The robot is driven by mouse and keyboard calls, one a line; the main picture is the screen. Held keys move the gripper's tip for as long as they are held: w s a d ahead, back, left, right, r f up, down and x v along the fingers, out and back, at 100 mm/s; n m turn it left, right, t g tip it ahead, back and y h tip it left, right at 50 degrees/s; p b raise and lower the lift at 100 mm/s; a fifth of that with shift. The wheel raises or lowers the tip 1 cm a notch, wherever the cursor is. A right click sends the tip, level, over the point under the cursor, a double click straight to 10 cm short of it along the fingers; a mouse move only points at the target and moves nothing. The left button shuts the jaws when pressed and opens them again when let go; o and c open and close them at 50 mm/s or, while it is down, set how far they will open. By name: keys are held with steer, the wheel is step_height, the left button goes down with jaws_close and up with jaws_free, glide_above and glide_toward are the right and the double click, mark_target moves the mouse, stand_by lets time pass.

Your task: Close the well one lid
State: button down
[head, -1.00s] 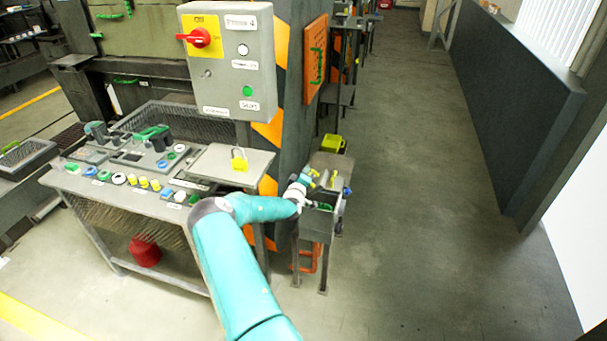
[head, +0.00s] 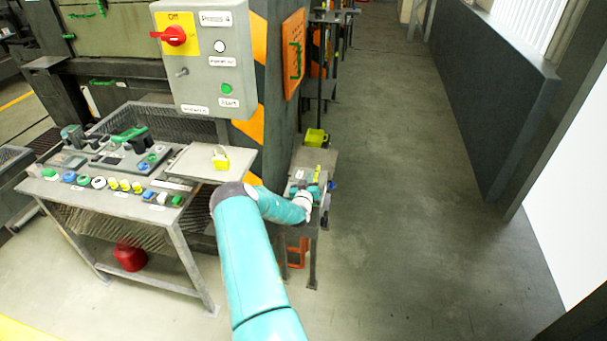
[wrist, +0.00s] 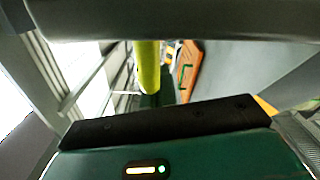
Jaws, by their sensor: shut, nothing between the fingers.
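The small grey stand (head: 313,157) is beside the striped column in the head view. Its front part, where an open box showed earlier, is mostly hidden behind my wrist. I cannot clearly pick out the well one lid. My gripper (head: 317,173) is at this stand, with a yellow part at its tip, and looks shut and empty. In the wrist view my gripper (wrist: 149,68) shows as a yellow upright piece above the dark gripper body. A broad grey bar (wrist: 180,22) crosses the top of that view close to the camera; I cannot tell whether it is the lid.
A yellow-green item (head: 316,137) is at the stand's back. Open floor (head: 410,200) is on the right.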

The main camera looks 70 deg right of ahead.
steer(key=shift+s+d+f, duration=0.1)
steer(key=shift+s+f, duration=0.55)
steer(key=shift+f, duration=0.2)
steer(key=shift+s+f, duration=0.1)
steer(key=shift+f, duration=0.05)
